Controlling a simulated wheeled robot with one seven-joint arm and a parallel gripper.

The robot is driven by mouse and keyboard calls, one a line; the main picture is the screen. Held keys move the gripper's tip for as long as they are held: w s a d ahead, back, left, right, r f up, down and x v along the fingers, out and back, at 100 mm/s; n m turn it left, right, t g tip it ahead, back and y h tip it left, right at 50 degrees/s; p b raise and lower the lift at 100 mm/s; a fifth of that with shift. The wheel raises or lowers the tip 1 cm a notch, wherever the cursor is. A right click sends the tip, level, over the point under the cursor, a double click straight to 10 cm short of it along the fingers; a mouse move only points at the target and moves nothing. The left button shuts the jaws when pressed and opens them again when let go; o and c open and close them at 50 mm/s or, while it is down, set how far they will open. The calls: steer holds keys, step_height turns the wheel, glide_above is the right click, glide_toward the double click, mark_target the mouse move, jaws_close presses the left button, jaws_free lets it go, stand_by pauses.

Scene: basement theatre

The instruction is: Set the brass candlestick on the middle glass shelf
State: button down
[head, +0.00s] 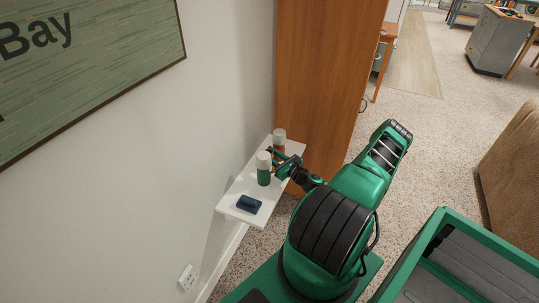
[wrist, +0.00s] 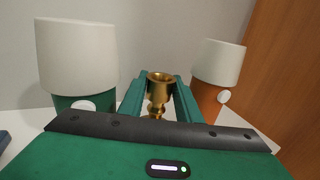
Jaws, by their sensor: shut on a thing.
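The brass candlestick (wrist: 158,90) stands upright between the two green fingers of my gripper (wrist: 159,98) in the wrist view. The fingers are shut on it. Its cup-shaped top shows and its base is hidden behind the gripper body. In the head view my gripper (head: 277,157) is over the far part of a white wall shelf (head: 232,206), between two white-topped things. The candlestick cannot be made out there. I cannot tell whether its base touches the shelf. No glass shelf can be made out in either view.
A green, white-topped lamp-like thing (head: 264,172) stands close in front of my gripper, and an orange one (head: 279,138) close behind. A dark blue box (head: 248,204) lies near the shelf's front. A tall wooden panel (head: 325,80) borders the shelf's far end.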

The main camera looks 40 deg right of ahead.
steer(key=c, duration=1.6)
jaws_free()
